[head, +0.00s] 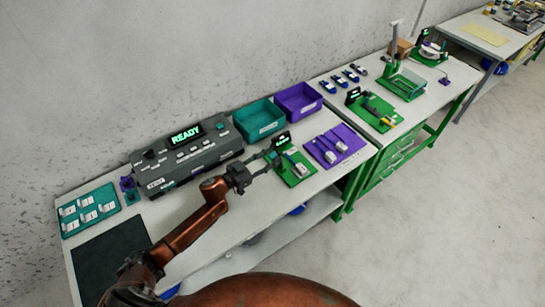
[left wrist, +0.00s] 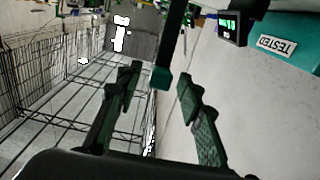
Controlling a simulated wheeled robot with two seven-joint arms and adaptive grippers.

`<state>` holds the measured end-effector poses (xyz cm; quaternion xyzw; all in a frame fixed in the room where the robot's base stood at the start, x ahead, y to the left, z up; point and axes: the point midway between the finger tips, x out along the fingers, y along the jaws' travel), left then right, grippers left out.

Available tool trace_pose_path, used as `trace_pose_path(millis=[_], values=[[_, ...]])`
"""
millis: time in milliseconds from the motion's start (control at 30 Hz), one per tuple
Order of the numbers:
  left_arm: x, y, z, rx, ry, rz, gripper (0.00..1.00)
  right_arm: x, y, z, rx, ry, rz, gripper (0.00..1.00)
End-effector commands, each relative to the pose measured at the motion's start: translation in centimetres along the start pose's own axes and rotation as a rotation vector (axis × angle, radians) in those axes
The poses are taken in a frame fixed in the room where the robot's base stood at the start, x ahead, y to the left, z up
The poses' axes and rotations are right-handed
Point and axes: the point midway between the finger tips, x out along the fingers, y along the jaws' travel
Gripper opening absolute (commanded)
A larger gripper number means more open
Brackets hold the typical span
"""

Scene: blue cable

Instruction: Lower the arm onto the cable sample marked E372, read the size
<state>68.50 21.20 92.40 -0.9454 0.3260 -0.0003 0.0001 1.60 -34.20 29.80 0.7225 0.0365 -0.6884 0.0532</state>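My left gripper (head: 256,168) is at the left side of a green fixture (head: 297,176) with a small lit display (head: 281,141) on the near table. In the left wrist view the two fingers (left wrist: 160,105) stand apart. A dark bar with a teal end (left wrist: 161,78) shows beyond and between them; I cannot tell if they touch it. The display also shows in the left wrist view (left wrist: 231,28). A pale piece (head: 298,168) lies on the fixture. I cannot read E372 on anything. My right gripper is out of view.
A grey tester (head: 186,155) reading READY stands left of the fixture. A teal bin (head: 259,121), marked TESTED in the left wrist view, and a purple bin (head: 298,101) stand behind. A purple board (head: 334,146) is right. Several blue-and-white pieces (head: 338,80) lie on the farther table.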

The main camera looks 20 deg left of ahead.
Motion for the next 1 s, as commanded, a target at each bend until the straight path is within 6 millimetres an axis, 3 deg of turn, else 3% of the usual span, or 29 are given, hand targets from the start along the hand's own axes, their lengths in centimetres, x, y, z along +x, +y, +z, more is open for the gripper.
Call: trace_pose_path(millis=[200,400,900,1000], values=[[0.9,-0.1,0.0,0.0,0.0,-0.002,0.35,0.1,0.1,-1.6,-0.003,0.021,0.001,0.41],[0.9,-0.1,0.0,0.0,0.0,-0.002,0.35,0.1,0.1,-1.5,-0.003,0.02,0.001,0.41],[0.9,-0.1,0.0,0.0,0.0,-0.002,0.0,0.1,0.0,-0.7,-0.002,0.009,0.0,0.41],[0.9,-0.1,0.0,0.0,0.0,-0.002,0.0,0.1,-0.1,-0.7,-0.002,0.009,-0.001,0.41]])
